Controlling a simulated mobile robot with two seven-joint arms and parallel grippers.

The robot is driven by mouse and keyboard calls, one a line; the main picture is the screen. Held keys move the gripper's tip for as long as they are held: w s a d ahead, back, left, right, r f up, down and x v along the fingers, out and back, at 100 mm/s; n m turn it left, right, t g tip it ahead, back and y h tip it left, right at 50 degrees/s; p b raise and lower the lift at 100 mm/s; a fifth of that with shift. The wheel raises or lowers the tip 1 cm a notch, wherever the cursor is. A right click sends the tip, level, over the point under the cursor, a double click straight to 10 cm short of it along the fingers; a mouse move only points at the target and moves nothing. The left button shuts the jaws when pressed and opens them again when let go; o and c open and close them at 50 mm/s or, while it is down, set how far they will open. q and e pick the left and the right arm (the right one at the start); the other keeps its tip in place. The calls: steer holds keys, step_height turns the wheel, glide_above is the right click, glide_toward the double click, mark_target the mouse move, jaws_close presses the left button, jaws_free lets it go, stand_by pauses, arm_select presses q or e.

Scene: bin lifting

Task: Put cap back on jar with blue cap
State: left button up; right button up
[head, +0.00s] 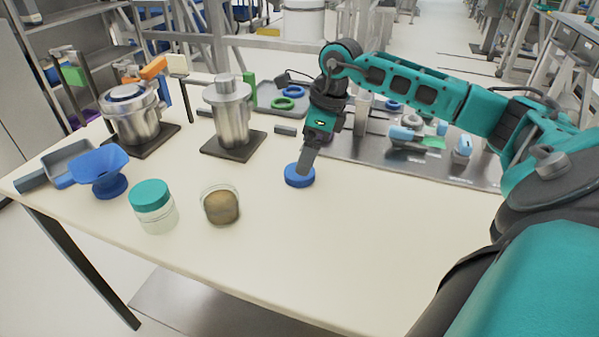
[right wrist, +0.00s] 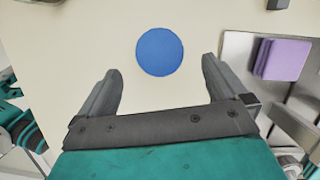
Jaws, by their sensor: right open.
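A round blue cap (head: 299,178) lies flat on the table; it also shows in the right wrist view (right wrist: 160,50). An uncapped clear jar (head: 221,208) with brown contents stands to its left. My right gripper (head: 305,163) points down just over the cap. It is open, and in the right wrist view (right wrist: 160,66) the cap appears between and slightly beyond the fingertips, with gaps on both sides. Whether the fingers touch the cap cannot be told. My left gripper is not in view.
A clear jar with a teal cap (head: 154,212) stands left of the open jar. A blue funnel (head: 99,165) and metal vessels (head: 230,113) stand behind. A metal tray (head: 430,163) with small parts lies at the right. The table's front middle is clear.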

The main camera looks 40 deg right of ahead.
steer(key=x, duration=0.5)
steer(key=shift+f, duration=0.1)
steer(key=c, duration=1.2)
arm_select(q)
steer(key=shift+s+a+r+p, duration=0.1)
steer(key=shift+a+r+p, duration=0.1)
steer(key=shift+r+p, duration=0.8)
arm_select(e)
steer(key=shift+o, duration=0.2)
step_height(320, 180, up, 20)
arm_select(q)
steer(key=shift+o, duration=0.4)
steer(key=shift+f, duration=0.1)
